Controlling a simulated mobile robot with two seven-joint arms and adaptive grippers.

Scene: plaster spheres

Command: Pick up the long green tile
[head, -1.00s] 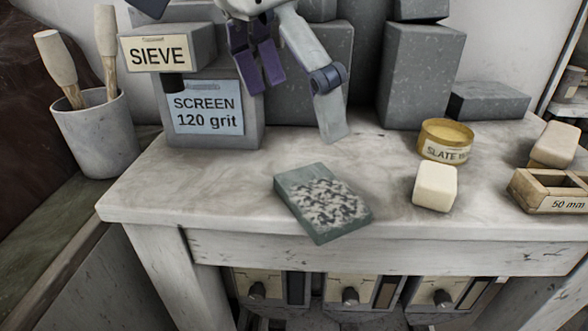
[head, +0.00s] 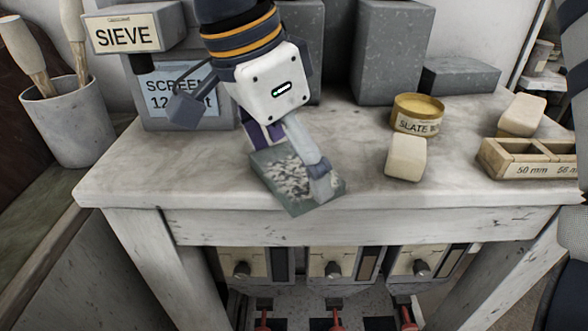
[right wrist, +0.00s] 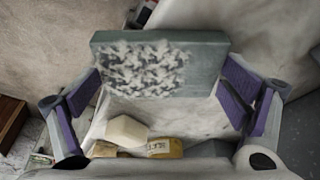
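The long green tile (head: 268,165) is a grey-green slab with a mottled black-and-white patch, lying flat near the front edge of the marble-topped table. My right gripper (head: 290,168) is low over it, one finger at its back and one over its front right part. In the right wrist view the tile (right wrist: 207,65) spans the gap between the spread purple-padded fingers of the right gripper (right wrist: 160,82). The gripper is open; I cannot tell whether a finger touches the tile. Part of the tile is hidden by the gripper in the head view. My left gripper is not in view.
A cream block (head: 406,158) and a round tin labelled SLATE (head: 417,114) stand right of the tile. A wooden tray (head: 520,160) is farther right. Grey blocks (head: 395,50) and the SIEVE sign (head: 124,34) stand behind. A cup with brushes (head: 68,128) is at left.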

